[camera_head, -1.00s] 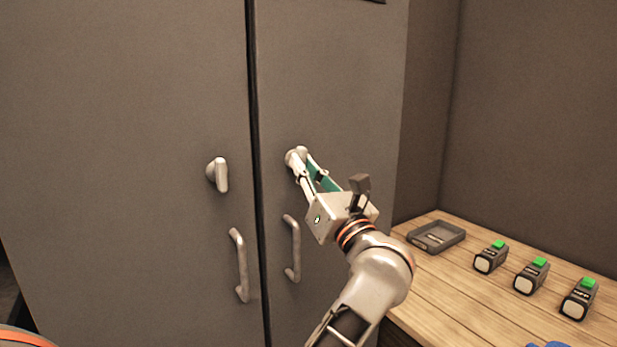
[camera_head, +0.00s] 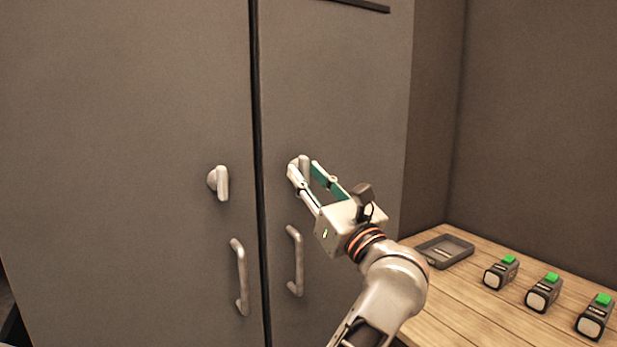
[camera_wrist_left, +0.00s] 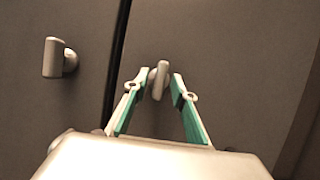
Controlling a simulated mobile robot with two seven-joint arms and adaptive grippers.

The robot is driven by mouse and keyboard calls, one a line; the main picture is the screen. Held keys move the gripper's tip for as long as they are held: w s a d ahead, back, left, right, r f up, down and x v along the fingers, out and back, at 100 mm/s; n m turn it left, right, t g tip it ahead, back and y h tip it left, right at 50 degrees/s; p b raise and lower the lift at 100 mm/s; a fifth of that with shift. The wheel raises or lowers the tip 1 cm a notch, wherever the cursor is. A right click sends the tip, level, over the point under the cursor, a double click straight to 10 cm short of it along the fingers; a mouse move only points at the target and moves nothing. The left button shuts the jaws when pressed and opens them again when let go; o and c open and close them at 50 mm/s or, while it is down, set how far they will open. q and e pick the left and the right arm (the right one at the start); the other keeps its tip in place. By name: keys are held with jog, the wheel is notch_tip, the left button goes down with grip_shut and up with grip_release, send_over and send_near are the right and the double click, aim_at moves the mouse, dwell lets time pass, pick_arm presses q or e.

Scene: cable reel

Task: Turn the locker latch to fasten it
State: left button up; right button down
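The locker (camera_head: 140,120) has two grey doors that meet at a dark vertical seam. The right door's latch (camera_head: 304,164) is a small pale knob with its lever near upright. It also shows in the left wrist view (camera_wrist_left: 161,79), between the fingertips. My left gripper (camera_head: 305,173) is open, with one finger on each side of this latch. Small gaps seem to show beside the lever; I cannot tell whether either finger touches it. The left door's latch (camera_head: 220,183) has its lever hanging straight down. My right gripper is not in view.
Two bar handles, left (camera_head: 240,277) and right (camera_head: 295,260), stick out below the latches. A wooden bench (camera_head: 455,310) at the right holds a dark tray (camera_head: 443,251) and three black devices with green tops, the nearest (camera_head: 596,316) at the right edge.

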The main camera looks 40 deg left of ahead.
pick_arm(q)
jog(key=v, duration=0.7)
jog(key=shift+d, duration=0.2)
jog(key=shift+s+f, duration=0.1)
dwell(0.5)
